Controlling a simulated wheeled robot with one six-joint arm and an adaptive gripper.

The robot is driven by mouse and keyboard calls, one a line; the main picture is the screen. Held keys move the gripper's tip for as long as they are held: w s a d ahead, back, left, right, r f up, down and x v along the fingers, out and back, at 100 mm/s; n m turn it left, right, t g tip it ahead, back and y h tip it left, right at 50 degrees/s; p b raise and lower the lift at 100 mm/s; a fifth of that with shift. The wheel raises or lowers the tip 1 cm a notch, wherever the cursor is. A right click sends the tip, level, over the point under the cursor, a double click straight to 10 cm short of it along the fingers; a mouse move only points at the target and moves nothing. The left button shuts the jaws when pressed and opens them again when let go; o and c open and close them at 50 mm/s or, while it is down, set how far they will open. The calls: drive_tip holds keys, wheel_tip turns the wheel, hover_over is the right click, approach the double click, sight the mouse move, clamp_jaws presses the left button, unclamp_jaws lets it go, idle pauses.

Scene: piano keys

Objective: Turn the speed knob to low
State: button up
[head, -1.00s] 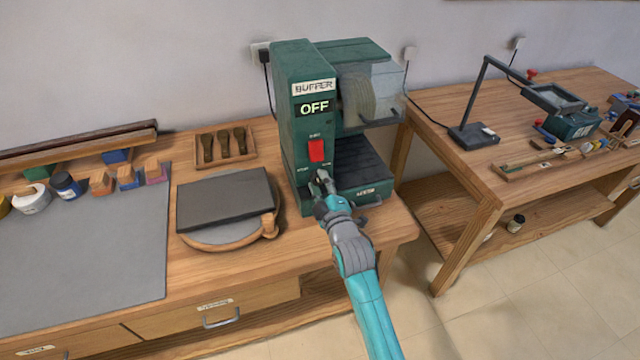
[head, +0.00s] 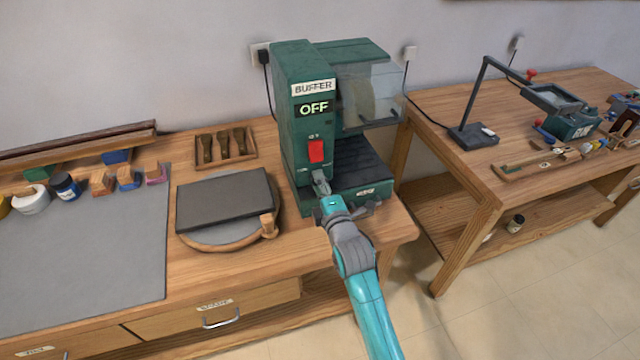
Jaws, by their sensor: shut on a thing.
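The green buffer machine (head: 292,135) stands on the wooden bench, with a "BUFFER" label and a display (head: 313,109) reading "OFF". A red switch (head: 316,151) is on its front below the display. My gripper (head: 320,180) is at the machine's front, just below the red switch, and is shut on the speed knob there. The knob itself is hidden behind the fingers, so I cannot tell its setting.
A dark slab on a round wooden board (head: 222,200) lies left of the machine. Behind it is a wooden tray (head: 225,147) with dark-handled tools. A grey mat (head: 90,250) covers the bench's left. A second table (head: 480,150) stands to the right.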

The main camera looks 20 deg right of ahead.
idle(0.3)
drive_tip(key=o, duration=1.2)
drive_tip(key=shift+f, duration=0.1)
drive_tip(key=shift+s+f, duration=0.1)
drive_tip(key=shift+s+r, duration=0.15)
drive_tip(key=shift+s, duration=1.8)
drive_tip(key=shift+s+r, duration=0.15)
drive_tip(key=shift+s, duration=1.8)
drive_tip(key=shift+f, duration=0.1)
